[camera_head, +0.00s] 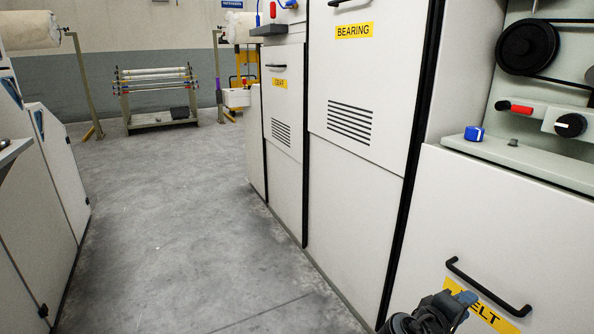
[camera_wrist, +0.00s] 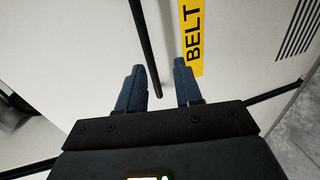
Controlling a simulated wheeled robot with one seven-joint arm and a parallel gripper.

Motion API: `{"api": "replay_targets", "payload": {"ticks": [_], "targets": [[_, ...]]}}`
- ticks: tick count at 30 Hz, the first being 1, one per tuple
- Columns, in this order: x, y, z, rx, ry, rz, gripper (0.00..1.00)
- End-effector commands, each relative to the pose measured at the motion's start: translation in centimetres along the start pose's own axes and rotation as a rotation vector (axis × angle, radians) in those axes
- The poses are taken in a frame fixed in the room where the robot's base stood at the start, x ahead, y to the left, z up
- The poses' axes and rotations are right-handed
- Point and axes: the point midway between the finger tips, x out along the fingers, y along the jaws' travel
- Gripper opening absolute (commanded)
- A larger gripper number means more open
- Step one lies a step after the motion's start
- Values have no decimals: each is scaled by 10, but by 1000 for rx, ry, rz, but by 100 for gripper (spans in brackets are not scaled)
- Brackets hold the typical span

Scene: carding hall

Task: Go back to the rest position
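My gripper (camera_head: 464,298) is at the bottom right of the head view, in front of the white cabinet panel with the yellow BELT label (camera_head: 490,312). In the wrist view the two dark blue fingers (camera_wrist: 159,75) stand apart, with a clear gap and nothing clamped between them. The black bar handle (camera_head: 488,288) of the BELT panel is close by; in the wrist view the handle (camera_wrist: 145,45) runs down into the gap as seen. The depth between fingers and handle cannot be told.
A cabinet door with a BEARING label (camera_head: 354,31) stands left of the BELT panel. A ledge with a blue knob (camera_head: 474,133) is above the panel. Grey machines (camera_head: 45,190) line the left. The concrete floor (camera_head: 170,220) between is clear, with a rack (camera_head: 157,95) at the back.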

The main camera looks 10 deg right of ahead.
Motion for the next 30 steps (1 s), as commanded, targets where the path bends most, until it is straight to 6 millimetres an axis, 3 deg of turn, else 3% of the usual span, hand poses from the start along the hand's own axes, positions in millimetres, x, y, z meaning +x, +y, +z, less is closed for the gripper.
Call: {"api": "replay_targets", "payload": {"ticks": [5,9,15,19,23,30], "targets": [[-23,-64,34,19,140,-121,35],[-54,-110,67,68,275,-241,35],[-109,-152,118,175,443,-407,35],[-149,-162,152,267,536,-510,35],[-189,-160,186,372,617,-605,35],[-260,-122,245,605,730,-752,35]]}}
